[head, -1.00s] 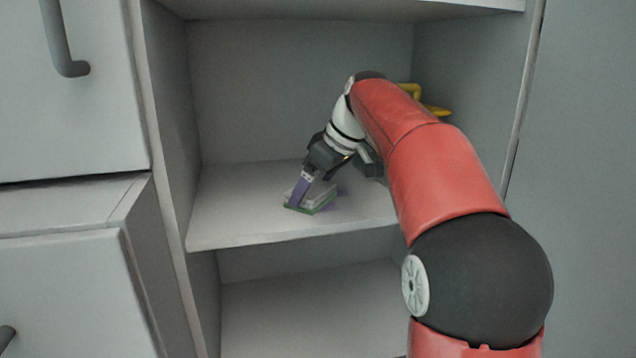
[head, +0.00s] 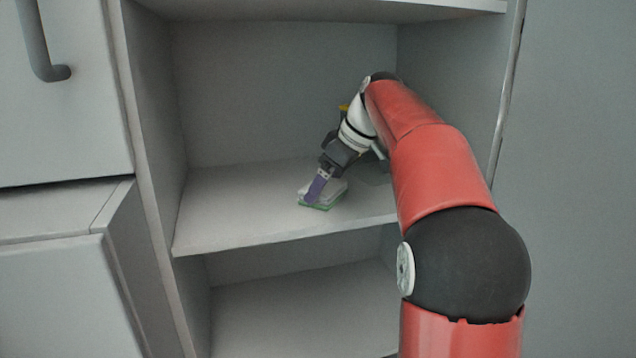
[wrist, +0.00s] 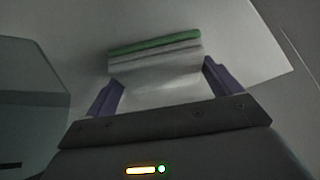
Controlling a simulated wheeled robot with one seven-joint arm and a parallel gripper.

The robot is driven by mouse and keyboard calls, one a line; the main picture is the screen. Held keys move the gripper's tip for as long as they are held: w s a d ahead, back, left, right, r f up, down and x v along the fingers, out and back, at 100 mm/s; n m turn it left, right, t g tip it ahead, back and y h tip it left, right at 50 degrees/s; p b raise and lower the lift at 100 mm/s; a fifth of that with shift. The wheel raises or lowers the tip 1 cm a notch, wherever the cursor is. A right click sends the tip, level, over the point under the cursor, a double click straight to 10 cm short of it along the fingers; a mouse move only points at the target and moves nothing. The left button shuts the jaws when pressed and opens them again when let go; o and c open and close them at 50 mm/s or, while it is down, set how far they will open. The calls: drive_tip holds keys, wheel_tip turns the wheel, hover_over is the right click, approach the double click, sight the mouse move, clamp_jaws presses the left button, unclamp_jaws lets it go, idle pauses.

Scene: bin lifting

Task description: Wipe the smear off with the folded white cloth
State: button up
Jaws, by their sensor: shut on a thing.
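The folded white cloth (head: 334,189) lies on the middle shelf board, with a green layer along its lower edge. My gripper (head: 320,186), with purple fingers, is shut on it and tilts down toward the board. In the wrist view the cloth (wrist: 160,58) sits between both fingers of my gripper (wrist: 163,80), its green edge at the far side. The cloth looks to be touching the shelf. I see no smear; the cloth, gripper and arm hide part of the board.
The middle shelf board (head: 225,205) is bare to the left of the cloth. The cabinet's side walls and the shelf above bound the space. A grey handle (head: 42,50) is on the left door.

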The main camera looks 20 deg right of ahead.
sight(347, 188)
drive_tip(key=shift+d, duration=2.95)
drive_tip(key=shift+a, duration=0.15)
drive_tip(key=shift+a+f+b, duration=0.15)
drive_tip(key=shift+a+b, duration=0.1)
drive_tip(key=shift+a, duration=0.85)
drive_tip(key=shift+a+f+b, duration=0.15)
drive_tip(key=shift+a+b, duration=0.05)
drive_tip(key=shift+a, duration=0.85)
drive_tip(key=shift+a+r, duration=0.2)
drive_tip(key=shift+a, duration=3.35)
wheel_tip(347, 188, up, 2)
drive_tip(key=shift+r+p, duration=0.1)
drive_tip(key=shift+p, duration=0.4)
drive_tip(key=shift+d+r, duration=0.1)
drive_tip(key=shift+r, duration=1.95)
